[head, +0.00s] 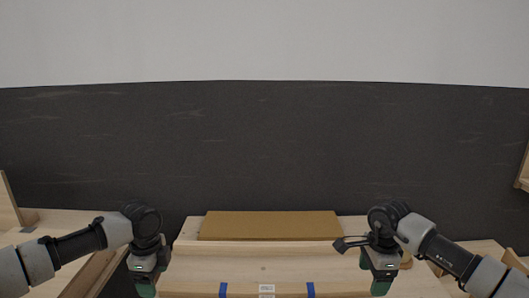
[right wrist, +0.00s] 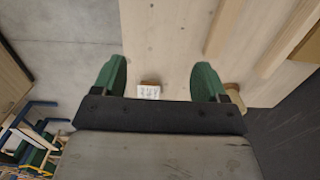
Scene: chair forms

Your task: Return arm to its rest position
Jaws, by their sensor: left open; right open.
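My left gripper (head: 146,288) hangs pointing down at the lower left of the head view, beside the left end of the wooden form (head: 262,268). Its jaws are open and nothing shows in them. My right gripper (head: 381,286) points down at the lower right, over the right part of the wood.
A flat brown board (head: 269,225) lies along the back of the form. Two blue marks (head: 223,290) and a white label (head: 267,289) are on its front. More wooden surfaces flank it. Blue and yellow frames (right wrist: 35,140) stand at the lower left of the right wrist view.

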